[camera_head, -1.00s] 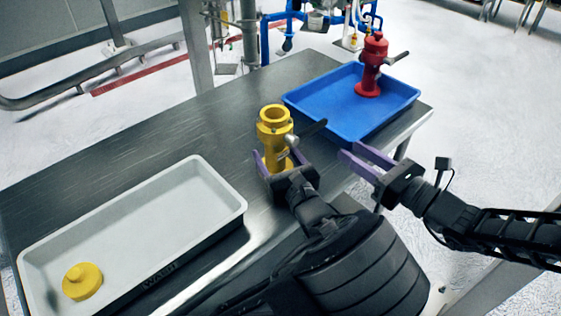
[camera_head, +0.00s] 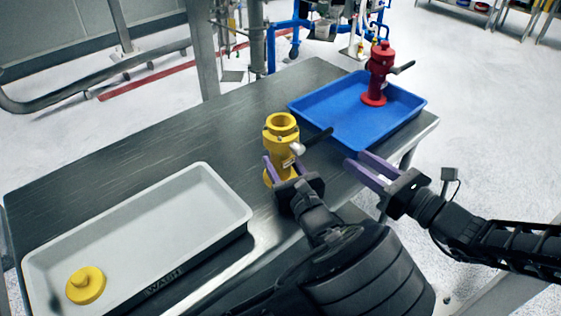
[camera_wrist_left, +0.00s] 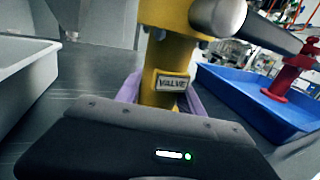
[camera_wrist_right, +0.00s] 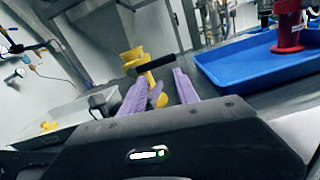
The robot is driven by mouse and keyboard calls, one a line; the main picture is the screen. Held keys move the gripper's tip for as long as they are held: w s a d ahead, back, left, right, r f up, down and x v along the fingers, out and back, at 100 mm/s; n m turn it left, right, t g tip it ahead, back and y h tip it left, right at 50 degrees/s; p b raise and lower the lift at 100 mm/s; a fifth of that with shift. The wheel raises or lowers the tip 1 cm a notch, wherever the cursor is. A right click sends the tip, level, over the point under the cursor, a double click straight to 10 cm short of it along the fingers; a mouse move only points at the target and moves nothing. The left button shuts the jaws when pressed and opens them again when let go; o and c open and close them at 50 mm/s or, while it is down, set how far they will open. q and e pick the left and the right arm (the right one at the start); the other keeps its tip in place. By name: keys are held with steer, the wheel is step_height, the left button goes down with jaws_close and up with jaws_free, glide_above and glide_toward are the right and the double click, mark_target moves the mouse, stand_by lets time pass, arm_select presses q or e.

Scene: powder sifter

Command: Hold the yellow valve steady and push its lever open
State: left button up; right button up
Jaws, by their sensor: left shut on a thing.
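The yellow valve (camera_head: 281,135) stands upright on the dark table between the two trays. Its lever (camera_head: 317,138) has a dark handle that points right and slightly up in the head view. My left gripper (camera_head: 281,168) is shut around the valve's lower body; the left wrist view shows the body (camera_wrist_left: 165,85) between its purple fingers. My right gripper (camera_head: 361,168) is open and empty, to the right of the valve and apart from the lever. The right wrist view shows the lever handle (camera_wrist_right: 157,64) beyond its fingers (camera_wrist_right: 160,90).
A blue tray (camera_head: 335,123) at the back right holds a red valve (camera_head: 376,78). A grey-white tray (camera_head: 130,215), marked WASH, at the front left holds a yellow cap (camera_head: 86,285). The table (camera_head: 160,135) behind the yellow valve is clear.

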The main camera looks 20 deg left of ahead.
steer(key=shift+c, duration=0.3)
steer(key=shift+d+f, duration=0.1)
steer(key=shift+f, duration=0.05)
steer(key=shift+c, duration=0.7)
steer(key=f, duration=0.2)
steer(key=f+m, duration=0.1)
steer(key=f, duration=0.2)
steer(key=f+m, duration=0.1)
steer(key=f, duration=0.2)
steer(key=shift+w+d, duration=0.3)
steer(key=shift+w, duration=0.1)
jaws_close()
steer(key=n+y, duration=0.1)
steer(key=f+n+t+y, duration=0.1)
steer(key=n, duration=0.1)
steer(key=shift+s+a, duration=0.1)
steer(key=shift+s, duration=0.1)
